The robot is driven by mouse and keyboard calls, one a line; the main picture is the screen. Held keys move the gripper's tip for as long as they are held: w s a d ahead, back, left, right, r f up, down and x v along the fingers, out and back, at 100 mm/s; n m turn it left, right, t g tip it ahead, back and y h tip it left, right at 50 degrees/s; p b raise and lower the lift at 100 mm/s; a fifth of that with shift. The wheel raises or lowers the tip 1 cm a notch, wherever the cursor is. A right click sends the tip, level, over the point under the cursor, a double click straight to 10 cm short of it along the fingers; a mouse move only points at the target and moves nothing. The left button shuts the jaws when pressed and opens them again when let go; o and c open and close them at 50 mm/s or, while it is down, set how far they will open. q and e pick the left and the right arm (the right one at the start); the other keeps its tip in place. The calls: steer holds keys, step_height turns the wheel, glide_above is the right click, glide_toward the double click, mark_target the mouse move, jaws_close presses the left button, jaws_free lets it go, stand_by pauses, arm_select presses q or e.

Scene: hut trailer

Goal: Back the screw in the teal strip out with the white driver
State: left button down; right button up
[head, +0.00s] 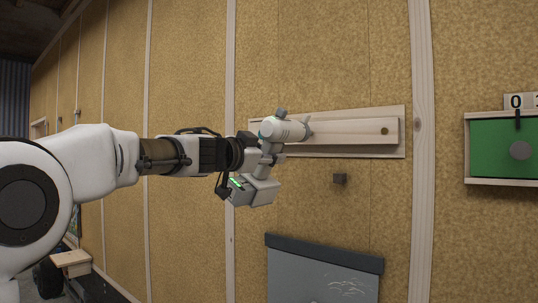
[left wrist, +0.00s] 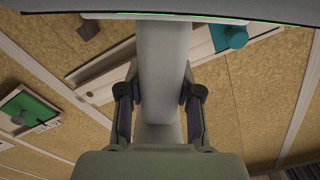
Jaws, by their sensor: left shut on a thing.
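The white driver (head: 287,130) is held against or just in front of a pale wooden board on the wall; whether it touches cannot be told. My left gripper (head: 267,160) is shut on its grip, with the grey base of the driver hanging below. In the left wrist view the driver's grip (left wrist: 162,60) stands between the two fingers of my left gripper (left wrist: 159,92). A teal piece (left wrist: 231,37) shows to the right of the grip there; I cannot tell if it is the strip. The screw and the driver's tip are hidden. My right gripper is out of view.
The wooden board (head: 340,152) carries a rail (head: 355,132) with a dark round spot near its right end. A small dark block (head: 340,179) sits on the wall below. A grey-topped sheet (head: 324,270) hangs lower. A green framed panel (head: 497,148) is at the right.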

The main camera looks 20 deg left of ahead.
arm_select(q)
steer(key=shift+s+a, duration=0.15)
steer(key=shift+s, duration=0.2)
stand_by(1.1)
